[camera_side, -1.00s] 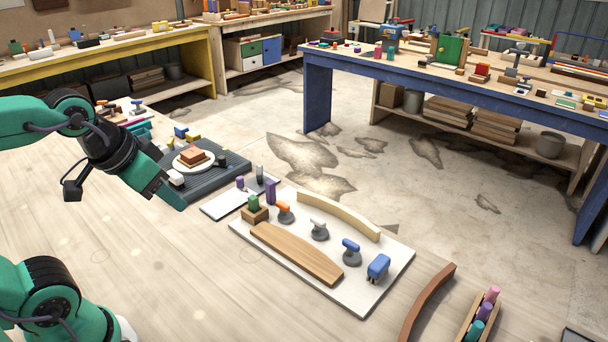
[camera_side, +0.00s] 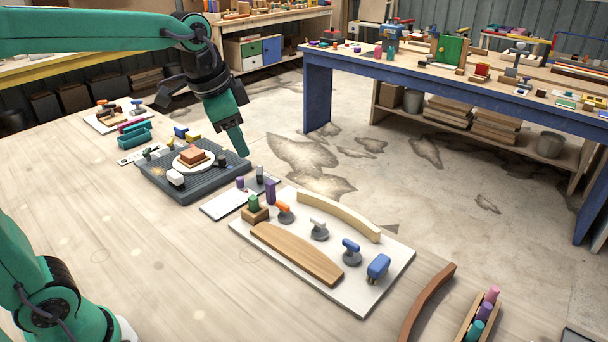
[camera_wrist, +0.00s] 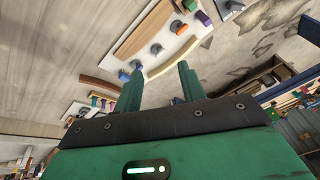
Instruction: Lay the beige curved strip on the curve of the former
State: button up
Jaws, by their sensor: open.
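The beige curved strip (camera_side: 340,215) lies along the far edge of a white board, bowed away from the former. The former (camera_side: 297,254) is a brown wooden piece with a curved edge, lying on the near side of the same board, apart from the strip. Both also show in the wrist view, the strip (camera_wrist: 174,58) just beyond my fingers and the former (camera_wrist: 148,28) above it. My gripper (camera_side: 239,148) is open and empty, raised in the air left of and beyond the board. In the wrist view my gripper (camera_wrist: 159,70) shows two separated green fingers.
A dark brown curved strip (camera_side: 428,300) lies on the table. A grey tray (camera_side: 145,180) is at left.

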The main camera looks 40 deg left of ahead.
jog(key=w+d+f+m+g, duration=0.1)
jog(key=w+m, duration=0.2)
jog(key=w, duration=0.5)
jog(key=m+g, duration=0.3)
jog(key=m, duration=0.6)
send_over(339, 216)
notch_tip(339, 216, down, 17)
jog(key=shift+w+a+f, duration=0.2)
jog(key=shift+w+f, duration=0.35)
jog(key=shift+f, duration=0.2)
jog(key=shift+s+a+f, duration=0.1)
jog(key=shift+s+f, duration=0.05)
jog(key=shift+f, duration=3.75)
grip_shut()
